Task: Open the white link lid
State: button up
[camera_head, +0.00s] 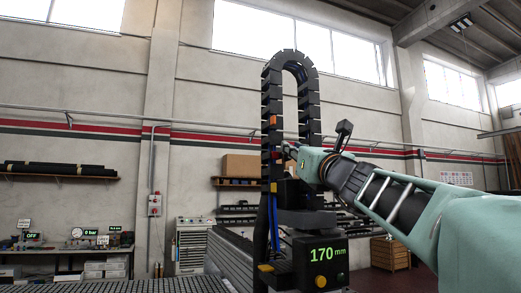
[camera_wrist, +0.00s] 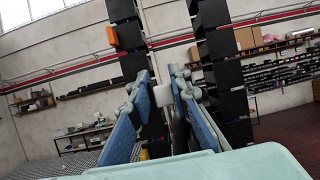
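A black cable chain (camera_head: 271,95) rises and loops over at the top; its links also show in the wrist view (camera_wrist: 215,55). A small whitish block, apparently the white link lid (camera_wrist: 163,95), shows between my fingers in the wrist view. In the head view I cannot make it out; my gripper is in front of that part of the chain. My gripper (camera_head: 290,152) is at the chain's left run. In the wrist view my gripper (camera_wrist: 162,72) has its two blue-padded fingers apart, one on each side of the whitish block. I cannot tell whether they touch it.
A black unit reading 170 mm (camera_head: 320,253) stands below the chain. A workbench (camera_head: 80,248) stands at the left. Shelves and a cardboard box (camera_head: 240,165) are behind.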

jog(key=shift+d+r, duration=0.1)
jog(key=shift+d, duration=0.1)
grip_shut()
jog(key=shift+w+d+r+n+y+p, duration=0.15)
jog(key=shift+n+y+p, duration=0.25)
jog(key=shift+y+p, duration=0.5)
jog(key=shift+w+d+n+g+y+p, duration=0.2)
jog(key=shift+n+g+y+p, duration=0.8)
jog(key=shift+y, duration=0.5)
jog(key=shift+w+d+n+g+y+p, duration=0.1)
jog(key=shift+d+n+g+y+p, duration=0.1)
jog(key=shift+n+g+y+p, duration=1.05)
jog(key=shift+m+t+y, duration=0.25)
jog(key=shift+m+t, duration=0.1)
jog(key=shift+m, duration=0.1)
jog(key=o, duration=0.5)
grip_release()
jog(key=o, duration=0.4)
jog(key=shift+w+f, duration=0.15)
jog(key=shift+f, duration=0.05)
jog(key=shift+c, duration=0.2)
